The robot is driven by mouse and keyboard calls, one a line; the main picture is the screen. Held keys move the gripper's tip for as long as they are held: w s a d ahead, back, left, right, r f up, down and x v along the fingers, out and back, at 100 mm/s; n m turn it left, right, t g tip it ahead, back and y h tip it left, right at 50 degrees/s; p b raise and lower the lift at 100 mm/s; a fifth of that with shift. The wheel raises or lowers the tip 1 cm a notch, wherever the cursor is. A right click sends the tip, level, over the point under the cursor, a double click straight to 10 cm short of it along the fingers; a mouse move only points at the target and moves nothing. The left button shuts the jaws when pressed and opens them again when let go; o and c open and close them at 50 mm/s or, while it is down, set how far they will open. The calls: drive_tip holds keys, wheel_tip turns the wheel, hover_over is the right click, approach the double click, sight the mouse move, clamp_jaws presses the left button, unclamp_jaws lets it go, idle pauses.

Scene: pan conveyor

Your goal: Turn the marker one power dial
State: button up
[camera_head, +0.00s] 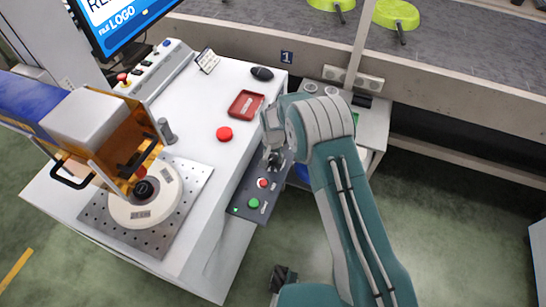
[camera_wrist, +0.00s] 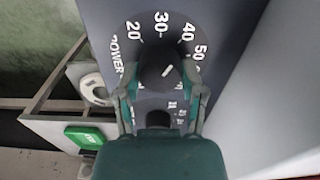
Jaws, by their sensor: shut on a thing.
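The power dial (camera_wrist: 160,68) is a round dark knob with a white pointer line, seen in the wrist view. Its scale reads 20, 30, 40 and 50, with the word POWER at the left. The pointer slants up and right, toward about 40. My gripper (camera_wrist: 160,90) has its two fingers on either side of the knob and is shut on it. In the head view my gripper (camera_head: 273,160) reaches down onto the dark control panel (camera_head: 242,197) and hides the dial. The marker number 1 sign (camera_head: 287,57) is on the conveyor's side.
The panel also has a red button (camera_head: 263,183) and a green button (camera_head: 253,203). The white table carries a red tray (camera_head: 246,105), a red button (camera_head: 224,134), a black mouse (camera_head: 262,73) and a machine at the left. A conveyor (camera_head: 440,70) with green pans runs behind.

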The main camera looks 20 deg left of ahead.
sight(272, 157)
drive_tip(key=shift+s+f+m, duration=0.2)
drive_tip(key=shift+m, duration=0.5)
drive_tip(key=o, duration=1.2)
drive_tip(key=shift+c, duration=0.2)
drive_tip(key=shift+a, duration=0.15)
drive_tip(key=shift+w+r, duration=0.1)
drive_tip(key=shift+r, duration=0.05)
drive_tip(key=shift+r, duration=0.15)
wheel_tip(272, 157, up, 12)
drive_tip(key=shift+f, duration=0.25)
